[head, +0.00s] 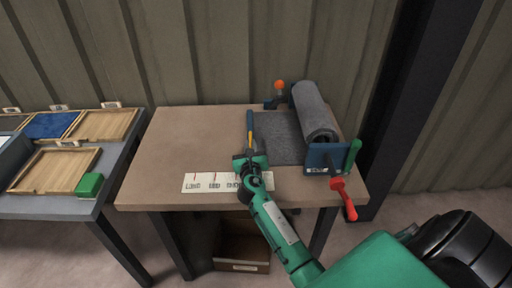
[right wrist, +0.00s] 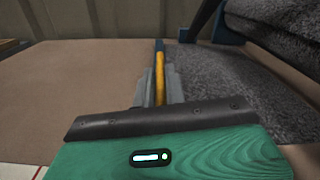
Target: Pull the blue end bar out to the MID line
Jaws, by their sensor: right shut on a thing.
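The blue end bar (head: 249,120) lies along the left edge of a flat grey sheet (head: 280,138) drawn out from the grey roll (head: 315,112). My right gripper (head: 250,158) is shut on the bar near its front end. In the right wrist view, its fingers (right wrist: 159,90) close around the bar (right wrist: 159,46), which has a yellow strip on it. A white marked strip (head: 205,182) lies along the table's front edge, with LONG at left and MID beside it. The bar is right of the MID mark. My left gripper is not in view.
The roll sits in a blue holder (head: 318,156) with a red handle (head: 344,197) and a green lever (head: 352,154). An orange knob (head: 279,86) stands behind. The brown table (head: 180,140) is clear left of the bar. A side table with trays (head: 60,168) and a green block (head: 90,185) stands left.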

